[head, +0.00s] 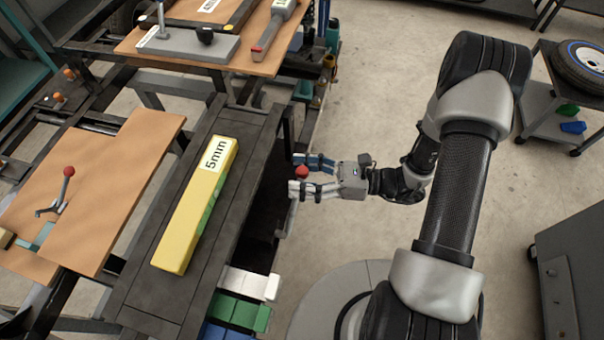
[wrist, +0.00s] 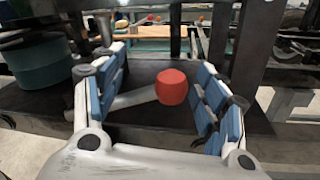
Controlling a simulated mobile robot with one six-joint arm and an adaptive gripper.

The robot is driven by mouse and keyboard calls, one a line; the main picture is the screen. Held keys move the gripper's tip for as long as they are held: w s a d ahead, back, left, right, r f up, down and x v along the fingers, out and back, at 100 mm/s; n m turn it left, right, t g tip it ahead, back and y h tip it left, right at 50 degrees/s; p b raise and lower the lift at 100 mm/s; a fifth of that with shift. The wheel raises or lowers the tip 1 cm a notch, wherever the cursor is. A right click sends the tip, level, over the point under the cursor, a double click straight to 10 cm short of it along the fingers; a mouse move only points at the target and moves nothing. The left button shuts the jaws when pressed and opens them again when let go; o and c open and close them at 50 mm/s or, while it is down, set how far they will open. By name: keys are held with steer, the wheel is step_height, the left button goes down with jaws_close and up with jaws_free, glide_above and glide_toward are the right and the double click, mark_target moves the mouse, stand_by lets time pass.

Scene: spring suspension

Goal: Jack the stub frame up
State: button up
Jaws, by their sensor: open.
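My gripper (head: 302,175) is open beside the dark frame's right edge. A red ball knob (head: 302,172) sits between its two fingers. In the wrist view the knob (wrist: 171,87) is on the end of a grey lever (wrist: 133,98) that slants down to the left. The knob is nearer the right finger, and a gap shows to the left finger. The dark metal frame (head: 150,290) carries a yellow block (head: 193,205) marked 5mm. I cannot tell which part is the stub frame.
Another red-knobbed lever (head: 68,172) stands on a wooden panel (head: 140,150) at left. White (head: 250,283) and green blocks (head: 238,311) lie below the gripper. A wheel (head: 582,62) rests on a cart at right. Open floor (head: 370,70) lies between the frame and cart.

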steer(key=c, duration=1.5)
